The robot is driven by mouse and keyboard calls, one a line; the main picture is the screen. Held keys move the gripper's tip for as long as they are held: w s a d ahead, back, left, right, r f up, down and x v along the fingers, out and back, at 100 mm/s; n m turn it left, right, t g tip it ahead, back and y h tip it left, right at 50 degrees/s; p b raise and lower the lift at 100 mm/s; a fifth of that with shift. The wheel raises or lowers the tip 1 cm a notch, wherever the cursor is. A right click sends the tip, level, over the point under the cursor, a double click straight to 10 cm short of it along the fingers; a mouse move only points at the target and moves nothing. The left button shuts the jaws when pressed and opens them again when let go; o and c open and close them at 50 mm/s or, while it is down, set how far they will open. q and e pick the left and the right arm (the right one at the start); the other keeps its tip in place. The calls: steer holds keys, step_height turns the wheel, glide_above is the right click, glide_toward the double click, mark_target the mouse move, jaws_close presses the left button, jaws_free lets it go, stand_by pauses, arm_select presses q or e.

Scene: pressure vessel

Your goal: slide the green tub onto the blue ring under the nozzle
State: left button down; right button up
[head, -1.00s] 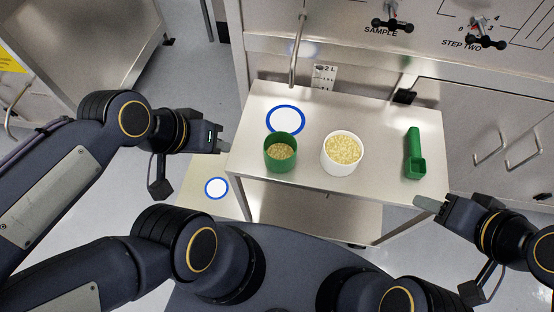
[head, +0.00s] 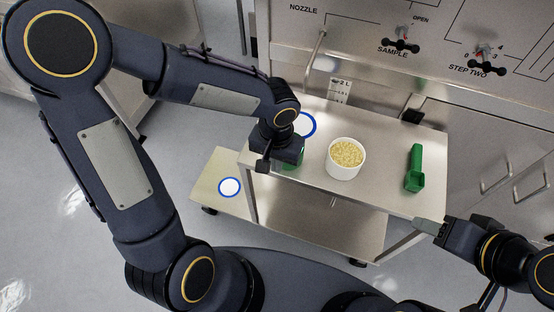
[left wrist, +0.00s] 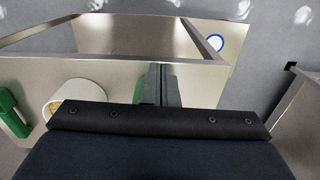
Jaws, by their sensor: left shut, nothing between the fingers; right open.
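The green tub (head: 293,160) stands on the steel cart top, mostly hidden under my left gripper (head: 280,150) in the head view. Slivers of its green wall show beside the fingers in the left wrist view (left wrist: 141,88). My left gripper is shut and empty, pointing down at the tub; I cannot tell whether it touches. The blue ring (head: 313,126) lies just behind the tub, its left part hidden by my arm. The nozzle pipe (head: 316,50) comes down behind the ring. My right gripper (head: 428,226) is open and empty at the cart's front right corner.
A white tub of grain (head: 345,158) stands right of the green tub. A second blue ring (head: 229,187) is on a lower platform at left. The panel with handles rises behind the cart.

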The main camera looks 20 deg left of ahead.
arm_select(q)
steer(key=shift+w+d+f+p, duration=0.1)
steer(key=shift+w+f+p, duration=0.1)
steer(key=shift+w+f, duration=0.75)
steer(key=shift+w+f+p, duration=0.2)
steer(key=shift+w+f, duration=0.2)
steer(key=shift+f, duration=1.1)
steer(key=shift+w+d+f+p, duration=0.1)
steer(key=shift+w+f+p, duration=0.1)
steer(key=shift+w+f, duration=0.75)
arm_select(e)
steer(key=shift+r, duration=0.55)
arm_select(q)
steer(key=shift+s+f, duration=0.2)
steer(key=shift+f, duration=0.1)
